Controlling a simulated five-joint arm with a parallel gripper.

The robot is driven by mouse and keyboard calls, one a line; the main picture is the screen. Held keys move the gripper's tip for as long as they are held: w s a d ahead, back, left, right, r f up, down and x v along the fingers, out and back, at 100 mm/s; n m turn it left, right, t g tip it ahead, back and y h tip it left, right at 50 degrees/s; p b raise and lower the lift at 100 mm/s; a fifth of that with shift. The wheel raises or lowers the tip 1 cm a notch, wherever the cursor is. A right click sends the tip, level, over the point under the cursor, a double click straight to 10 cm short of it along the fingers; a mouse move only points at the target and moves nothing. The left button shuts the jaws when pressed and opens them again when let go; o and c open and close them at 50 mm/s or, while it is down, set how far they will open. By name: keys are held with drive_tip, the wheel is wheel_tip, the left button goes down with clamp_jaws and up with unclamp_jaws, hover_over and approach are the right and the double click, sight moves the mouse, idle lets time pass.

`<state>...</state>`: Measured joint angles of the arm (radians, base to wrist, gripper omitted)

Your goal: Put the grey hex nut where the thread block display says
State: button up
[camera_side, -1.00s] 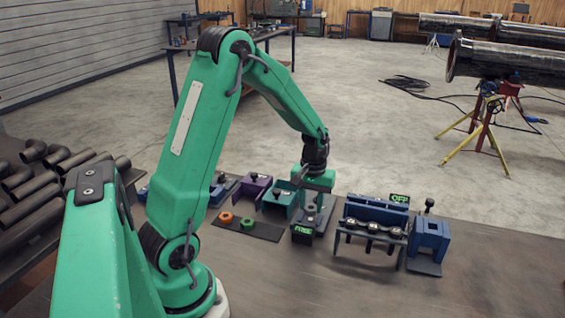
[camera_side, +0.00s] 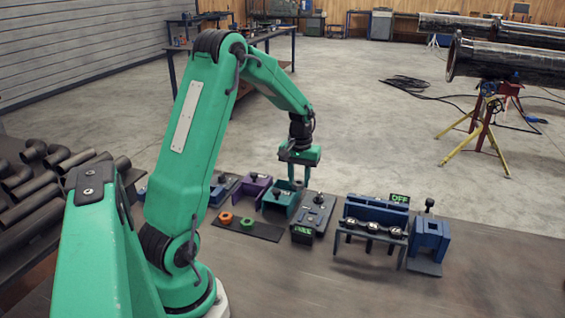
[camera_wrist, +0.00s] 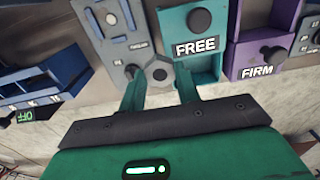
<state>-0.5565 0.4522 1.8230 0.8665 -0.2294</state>
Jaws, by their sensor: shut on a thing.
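My gripper (camera_side: 299,186) is raised between the teal bin and the thread block in the side view. In the wrist view its green fingers (camera_wrist: 158,90) are shut on the grey hex nut (camera_wrist: 158,73), which shows a dark hole. The grey thread block (camera_side: 316,214) stands to the right; its top shows in the wrist view (camera_wrist: 106,22). Its green display (camera_side: 303,232) is too blurred to read surely. In the wrist view the teal bin (camera_wrist: 202,60) is labelled FREE and the purple bin (camera_wrist: 245,55) FIRM. The nut is close to the teal bin's edge in that view.
An orange ring (camera_side: 225,217) and a green ring (camera_side: 247,224) lie on a dark mat. A blue rack (camera_side: 375,212) with rollers and an OFF sign (camera_side: 400,198) stands right of the thread block, and a blue stand (camera_side: 430,236) beyond. The front table is clear.

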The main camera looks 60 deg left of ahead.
approach(286, 181)
drive_tip(key=s+d+f, duration=0.1)
drive_tip(key=d, duration=0.2)
drive_tip(key=shift+s+a, duration=0.1)
drive_tip(key=shift+a, duration=0.1)
drive_tip(key=shift+f, duration=0.2)
idle(0.5)
drive_tip(key=shift+f, duration=1.95)
drive_tip(key=shift+f, duration=1.3)
idle(0.5)
drive_tip(key=o, duration=1)
drive_tip(key=shift+o, duration=0.3)
drive_tip(key=shift+r, duration=0.15)
